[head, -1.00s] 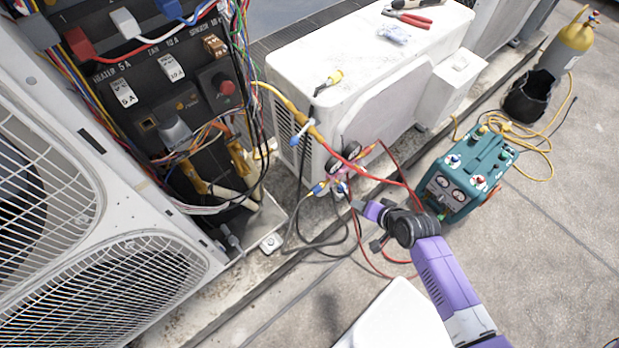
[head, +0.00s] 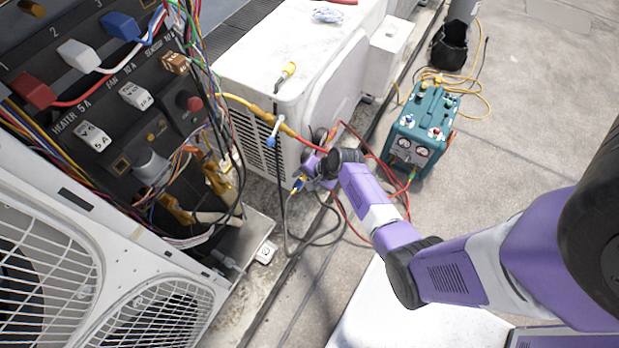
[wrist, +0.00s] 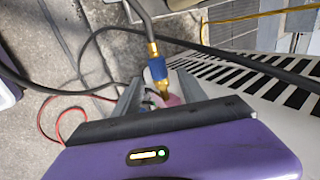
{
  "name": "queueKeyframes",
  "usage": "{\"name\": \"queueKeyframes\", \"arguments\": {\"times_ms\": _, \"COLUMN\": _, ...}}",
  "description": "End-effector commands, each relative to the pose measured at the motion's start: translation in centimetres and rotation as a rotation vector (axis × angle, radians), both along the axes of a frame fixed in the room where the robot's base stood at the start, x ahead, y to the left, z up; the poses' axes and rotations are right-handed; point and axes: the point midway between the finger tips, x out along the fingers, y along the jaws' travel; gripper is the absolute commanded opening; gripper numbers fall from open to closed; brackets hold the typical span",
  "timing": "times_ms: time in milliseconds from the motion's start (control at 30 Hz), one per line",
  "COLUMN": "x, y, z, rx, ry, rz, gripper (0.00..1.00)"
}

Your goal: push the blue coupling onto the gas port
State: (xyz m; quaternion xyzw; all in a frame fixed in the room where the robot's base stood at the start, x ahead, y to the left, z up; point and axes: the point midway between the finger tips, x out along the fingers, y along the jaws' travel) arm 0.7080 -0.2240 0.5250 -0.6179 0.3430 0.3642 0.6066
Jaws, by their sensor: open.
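The blue coupling (wrist: 157,69), with brass at both ends, is on the end of a dark hose in the wrist view. My gripper (wrist: 160,92) is open, with one grey finger on each side of the coupling's lower brass end. I cannot tell whether either finger touches it. I cannot make out the gas port for certain; my gripper and the hoses crowd that area.
The white condenser (head: 255,75) stands behind my gripper, with a yellow hose (head: 247,105) along its corner. An opened unit with loose wires (head: 205,150) is at left. The teal recovery machine (head: 420,130) is at right. Red and dark hoses loop on the ground.

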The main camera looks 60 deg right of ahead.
Motion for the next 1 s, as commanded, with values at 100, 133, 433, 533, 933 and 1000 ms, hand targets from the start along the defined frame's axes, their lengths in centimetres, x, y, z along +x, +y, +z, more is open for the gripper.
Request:
{"name": "queueKeyframes", "arguments": {"times_ms": 100, "x": 0.60, "y": 0.00, "z": -1.06, "rx": 0.000, "ry": 0.000, "rz": -0.001, "gripper": 0.49}}
{"name": "queueKeyframes", "arguments": {"times_ms": 133, "x": 0.66, "y": 0.01, "z": -1.22, "rx": 0.000, "ry": 0.000, "rz": -0.001, "gripper": 0.49}}
{"name": "queueKeyframes", "arguments": {"times_ms": 433, "x": 0.86, "y": 0.01, "z": -1.50, "rx": -0.001, "ry": 0.000, "rz": 0.000, "gripper": 0.49}}
{"name": "queueKeyframes", "arguments": {"times_ms": 533, "x": 0.85, "y": 0.01, "z": -1.49, "rx": -0.001, "ry": 0.000, "rz": 0.000, "gripper": 0.41}}
{"name": "queueKeyframes", "arguments": {"times_ms": 933, "x": 0.84, "y": 0.02, "z": -1.49, "rx": -0.001, "ry": 0.000, "rz": 0.000, "gripper": 0.06}}
{"name": "queueKeyframes", "arguments": {"times_ms": 1000, "x": 0.84, "y": 0.03, "z": -1.49, "rx": -0.001, "ry": 0.000, "rz": 0.000, "gripper": 0.00}}
